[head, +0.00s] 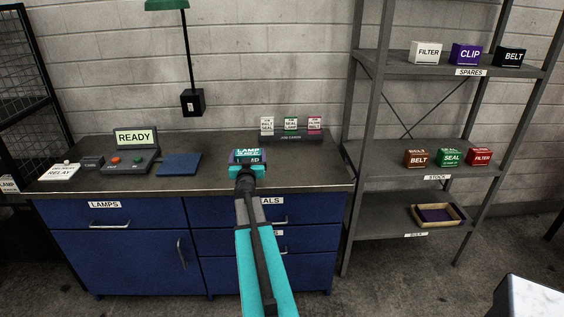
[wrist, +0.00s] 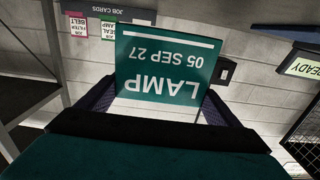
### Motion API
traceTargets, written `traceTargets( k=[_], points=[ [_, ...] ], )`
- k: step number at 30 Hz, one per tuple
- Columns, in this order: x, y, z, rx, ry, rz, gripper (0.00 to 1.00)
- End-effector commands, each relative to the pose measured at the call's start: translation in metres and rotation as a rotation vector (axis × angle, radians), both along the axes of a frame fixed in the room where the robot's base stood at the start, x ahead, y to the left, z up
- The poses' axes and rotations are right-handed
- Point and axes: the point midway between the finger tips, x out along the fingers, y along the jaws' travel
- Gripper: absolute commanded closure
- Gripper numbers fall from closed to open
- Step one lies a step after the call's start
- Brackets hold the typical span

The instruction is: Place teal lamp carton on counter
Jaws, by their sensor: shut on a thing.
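The teal lamp carton (head: 247,153) is in my gripper, over the right half of the counter (head: 215,182). In the wrist view the carton (wrist: 165,68) shows its teal face, with LAMP and 05 SEP 27 upside down. My gripper (wrist: 160,105) is shut on it, one dark finger at each side. In the head view my gripper (head: 247,165) partly hides the carton's lower part. I cannot tell whether the carton touches the counter top.
A READY console (head: 135,150), a blue mat (head: 180,164) and a white RELAY box (head: 60,171) are on the counter's left. A job card rack (head: 291,137) stands at the back right. A shelf rack (head: 425,172) with several cartons stands right.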

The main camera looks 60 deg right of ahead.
Motion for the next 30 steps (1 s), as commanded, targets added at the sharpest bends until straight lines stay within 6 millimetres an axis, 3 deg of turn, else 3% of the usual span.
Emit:
traceTargets(
  k=[21, 30],
  points=[
    [-0.036, -0.077, -0.011, -0.002, 0.000, -0.007, 0.40],
    [-0.042, -0.092, -0.011, -0.004, -0.002, -0.003, 0.40]
  ],
)
